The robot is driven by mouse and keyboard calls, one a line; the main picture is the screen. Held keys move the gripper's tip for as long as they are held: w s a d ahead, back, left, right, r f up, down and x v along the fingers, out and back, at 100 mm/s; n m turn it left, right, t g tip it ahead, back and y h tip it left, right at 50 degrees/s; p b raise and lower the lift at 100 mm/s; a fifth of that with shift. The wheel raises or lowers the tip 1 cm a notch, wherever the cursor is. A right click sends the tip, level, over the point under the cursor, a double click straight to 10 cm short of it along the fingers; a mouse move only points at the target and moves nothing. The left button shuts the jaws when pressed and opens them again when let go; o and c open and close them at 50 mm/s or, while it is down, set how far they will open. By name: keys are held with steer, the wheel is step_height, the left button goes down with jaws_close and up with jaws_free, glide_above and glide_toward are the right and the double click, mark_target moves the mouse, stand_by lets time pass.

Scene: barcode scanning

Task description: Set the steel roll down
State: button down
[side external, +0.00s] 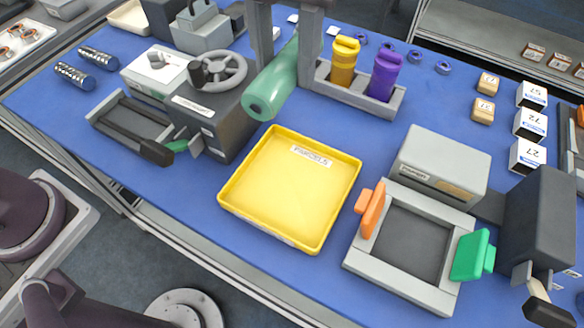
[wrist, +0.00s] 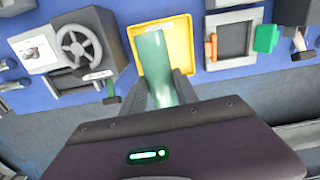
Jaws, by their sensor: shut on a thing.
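My gripper (side external: 286,62) hangs in from the top of the side view, its two grey fingers on either side of a long green roll (side external: 271,88). The wrist view also shows the fingers (wrist: 162,92) shut on this green roll (wrist: 155,55). The held roll looks tilted, and its height above the table is unclear. In the side view, two shiny steel-looking rolls with blue ends lie at the far left of the blue table: one nearer (side external: 74,75) and one farther (side external: 99,57). My gripper is well to the right of them.
A yellow tray labelled PARCELS (side external: 226,200) is empty. Left of it stands a dark machine with a handwheel (side external: 218,70); right is a grey framed station (side external: 372,256). Yellow (side external: 344,62) and purple (side external: 383,76) bottles stand in a rack behind. Boxes line the right.

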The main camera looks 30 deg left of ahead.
steer(key=shift+s+d+f+m, duration=0.3)
steer(key=shift+s+d, duration=0.1)
steer(key=shift+d, duration=0.3)
step_height(320, 180, down, 22)
steer(key=shift+w+a+r, duration=0.1)
steer(key=shift+a, duration=0.05)
steer(key=c, duration=0.9)
jaws_free()
